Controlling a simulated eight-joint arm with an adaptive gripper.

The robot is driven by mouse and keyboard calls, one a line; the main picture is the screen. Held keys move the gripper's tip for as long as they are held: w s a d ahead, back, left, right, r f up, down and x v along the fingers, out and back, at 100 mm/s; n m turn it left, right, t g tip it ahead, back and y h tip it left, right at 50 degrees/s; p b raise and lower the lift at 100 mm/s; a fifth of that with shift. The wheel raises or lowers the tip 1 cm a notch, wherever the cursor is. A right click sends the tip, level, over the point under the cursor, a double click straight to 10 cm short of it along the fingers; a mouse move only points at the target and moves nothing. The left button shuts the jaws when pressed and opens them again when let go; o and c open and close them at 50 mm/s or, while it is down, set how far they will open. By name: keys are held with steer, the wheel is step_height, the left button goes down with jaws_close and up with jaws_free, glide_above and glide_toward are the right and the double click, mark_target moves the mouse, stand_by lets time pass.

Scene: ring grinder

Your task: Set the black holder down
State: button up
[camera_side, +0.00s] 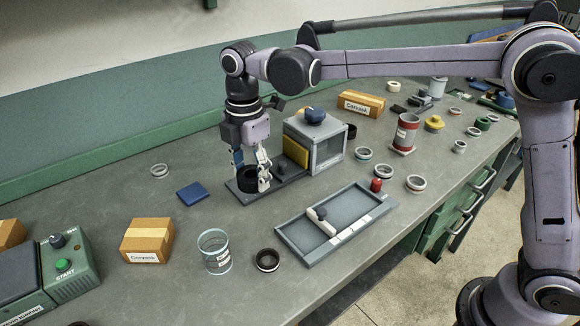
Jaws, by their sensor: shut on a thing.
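The black holder (248,179) is a short dark ring-shaped piece near the left end of a dark grey base plate (262,198). My gripper (253,180) points down over it, one finger on each side, and is shut on it. The white right finger covers part of the holder. The holder is at or very close to the plate's surface; I cannot tell whether it touches. A grey box-shaped grinder housing (328,143) with a yellow panel (295,151) and a blue knob stands at the plate's right.
A grey tray (290,235) with a slider lies in front. A clear beaker (214,252), a dark ring (267,260), a blue pad (194,193) and a carton (147,240) stand nearby. A green control box (64,268) is at left. Several rings lie at right.

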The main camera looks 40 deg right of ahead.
steer(key=shift+n, duration=0.9)
steer(key=s+a+f, duration=0.2)
steer(key=s+a, duration=0.2)
steer(key=a, duration=0.3)
steer(key=s+a+f, duration=0.2)
steer(key=s+a, duration=0.2)
steer(key=a, duration=0.4)
steer(key=s+a+f, duration=0.2)
steer(key=s+a, duration=0.3)
steer(key=a, duration=0.3)
steer(key=shift+a+f, duration=0.1)
steer(key=shift+a, duration=0.15)
steer(key=shift+s+a+f, duration=0.1)
steer(key=shift+a+f, duration=0.25)
steer(key=shift+a, duration=0.1)
steer(key=shift+f, duration=1.95)
steer(key=shift+f, duration=0.15)
steer(key=o, duration=1.2)
